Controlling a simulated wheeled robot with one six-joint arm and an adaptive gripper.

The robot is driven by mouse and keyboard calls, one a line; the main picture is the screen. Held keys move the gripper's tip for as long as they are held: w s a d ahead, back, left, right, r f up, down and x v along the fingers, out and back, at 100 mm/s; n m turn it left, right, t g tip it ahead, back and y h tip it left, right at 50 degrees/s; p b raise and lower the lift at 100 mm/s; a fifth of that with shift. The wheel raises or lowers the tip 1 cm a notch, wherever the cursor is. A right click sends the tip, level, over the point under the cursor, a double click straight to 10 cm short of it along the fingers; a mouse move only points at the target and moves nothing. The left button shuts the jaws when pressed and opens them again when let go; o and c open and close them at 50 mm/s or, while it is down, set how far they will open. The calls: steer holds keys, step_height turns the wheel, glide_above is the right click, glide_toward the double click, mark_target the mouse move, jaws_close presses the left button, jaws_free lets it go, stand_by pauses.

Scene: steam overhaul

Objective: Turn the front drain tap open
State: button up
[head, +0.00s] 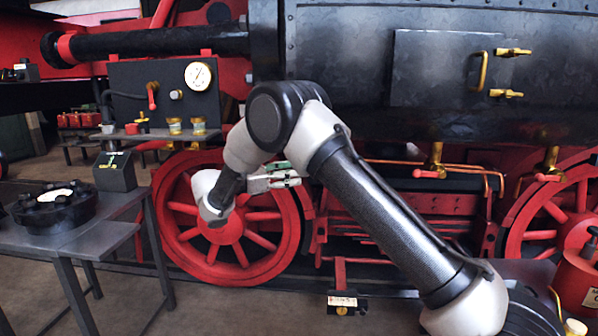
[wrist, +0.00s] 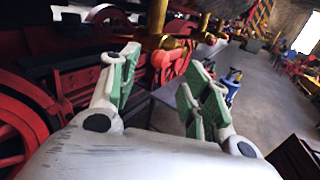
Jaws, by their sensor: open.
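Two brass drain taps with red handles hang under the black tank side in the head view: a nearer-to-centre tap (head: 436,158) and a right-hand tap (head: 551,160). The centre tap's red handle (head: 426,174) points left, toward my gripper (head: 288,177). My gripper is open and empty, left of this tap with a clear gap between. In the wrist view my gripper (wrist: 160,88) shows its green-padded fingers spread. A red handle end (wrist: 160,59) with brass (wrist: 168,43) behind it lies ahead, between and beyond the fingertips. Which tap is the front one I cannot tell for sure.
Red spoked wheels (head: 222,232) and copper pipes (head: 480,167) lie close behind my arm. A gauge panel (head: 197,78) stands at left, with a grey workbench (head: 70,243) below. A red can (head: 577,280) is at right. Open floor (wrist: 262,95) shows at right in the wrist view.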

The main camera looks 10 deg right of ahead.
steer(key=x, duration=0.7)
steer(key=shift+d+f, duration=0.1)
steer(key=shift+f, duration=0.05)
jaws_close()
